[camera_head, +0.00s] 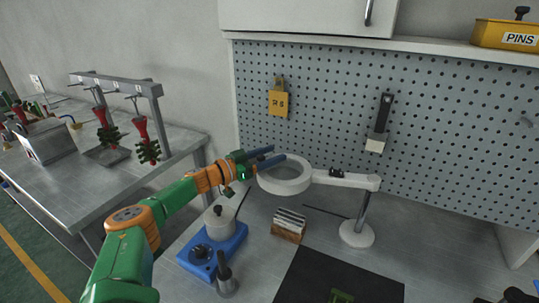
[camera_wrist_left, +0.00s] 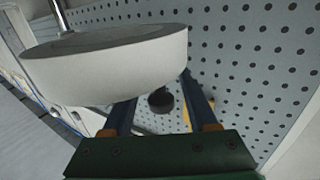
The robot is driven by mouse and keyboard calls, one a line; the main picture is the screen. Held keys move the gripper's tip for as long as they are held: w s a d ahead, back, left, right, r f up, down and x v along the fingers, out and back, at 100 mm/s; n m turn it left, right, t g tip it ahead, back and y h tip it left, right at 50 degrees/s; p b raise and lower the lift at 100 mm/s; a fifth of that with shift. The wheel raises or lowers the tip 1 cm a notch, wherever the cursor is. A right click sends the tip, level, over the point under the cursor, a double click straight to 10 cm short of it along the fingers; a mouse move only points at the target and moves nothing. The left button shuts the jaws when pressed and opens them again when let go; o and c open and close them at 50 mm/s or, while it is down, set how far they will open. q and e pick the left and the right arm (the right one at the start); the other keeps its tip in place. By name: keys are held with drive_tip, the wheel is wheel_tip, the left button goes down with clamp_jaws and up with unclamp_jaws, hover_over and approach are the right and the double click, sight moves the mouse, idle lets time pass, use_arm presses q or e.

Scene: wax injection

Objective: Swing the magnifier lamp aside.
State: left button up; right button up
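The magnifier lamp has a thick white ring head (camera_head: 286,186), a pale jointed arm (camera_head: 345,179) and a round white base (camera_head: 357,233) on the bench. Its head stands out to the left of the base. My left gripper (camera_head: 272,158) is at the left rear rim of the head, its blue fingers apart. In the left wrist view the white head (camera_wrist_left: 110,65) is large and close, overlapping the left finger of the open gripper (camera_wrist_left: 160,110). A dark round knob (camera_wrist_left: 160,100) shows between the fingers. I cannot tell whether the fingers touch the head.
Below the head are a blue unit with a grey pot (camera_head: 228,244), a dark cylinder (camera_head: 227,276) and a wooden block holding plates (camera_head: 289,225). A black mat (camera_head: 325,279) lies in front. A perforated panel (camera_head: 330,110) stands behind. A side table (camera_head: 75,187) is at left.

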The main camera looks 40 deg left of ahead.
sight(258, 159)
use_arm(q)
drive_tip(key=b+v, duration=0.1)
drive_tip(key=v, duration=0.6)
drive_tip(key=shift+b, duration=0.35)
idle(0.4)
